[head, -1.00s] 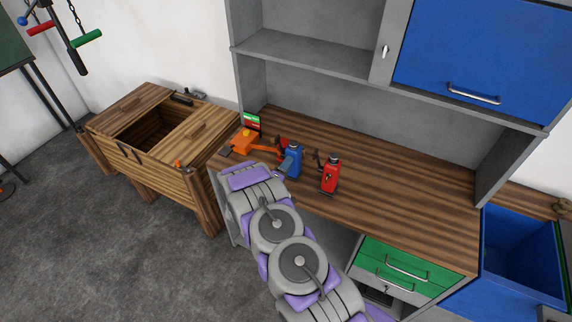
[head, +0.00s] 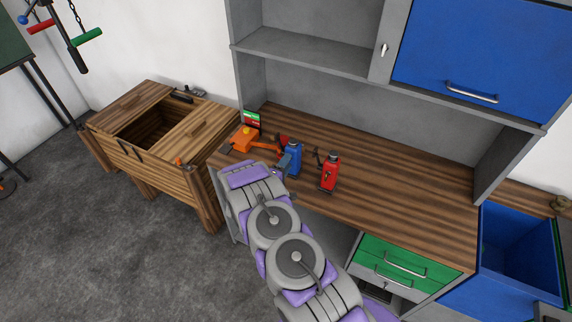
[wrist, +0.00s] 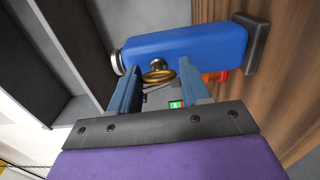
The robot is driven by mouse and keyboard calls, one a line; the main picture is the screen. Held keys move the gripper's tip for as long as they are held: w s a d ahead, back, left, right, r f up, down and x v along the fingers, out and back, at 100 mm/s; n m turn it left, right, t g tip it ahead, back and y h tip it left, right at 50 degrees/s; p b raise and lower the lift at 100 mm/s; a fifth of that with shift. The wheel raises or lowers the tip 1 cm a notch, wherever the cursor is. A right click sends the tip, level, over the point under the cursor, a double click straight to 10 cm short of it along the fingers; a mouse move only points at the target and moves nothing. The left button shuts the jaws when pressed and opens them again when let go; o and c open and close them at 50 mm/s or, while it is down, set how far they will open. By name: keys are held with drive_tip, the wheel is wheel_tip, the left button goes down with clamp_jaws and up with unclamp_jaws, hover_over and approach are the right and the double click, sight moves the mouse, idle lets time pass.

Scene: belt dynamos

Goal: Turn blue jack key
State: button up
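The blue jack (head: 293,160) stands upright on the wooden bench top (head: 400,205), left of a red jack (head: 330,173). In the wrist view the blue jack (wrist: 190,52) lies sideways across the top of the picture. Its key, a brass-coloured ring (wrist: 160,74), shows on its near side. My gripper (wrist: 158,84) is open, one finger to each side of the ring. Clear gaps show between the ring and the fingers; depth contact cannot be told. In the head view my gripper (head: 284,168) is close to the blue jack and partly hidden by my arm.
An orange jack (head: 244,140) with a long arm lies left of the blue jack. The bench's right part is clear. A grey shelf (head: 310,50) and a blue cabinet door (head: 480,65) are above. A wooden box bench (head: 200,135) stands at left.

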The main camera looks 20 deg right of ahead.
drive_tip(key=o, duration=0.3)
drive_tip(key=shift+w+f, duration=0.1)
drive_tip(key=shift+f, duration=0.05)
drive_tip(key=shift+o, duration=0.6)
drive_tip(key=shift+a, duration=0.1)
drive_tip(key=v, duration=1.7)
drive_tip(key=shift+b, duration=0.3)
drive_tip(key=shift+a, duration=0.15)
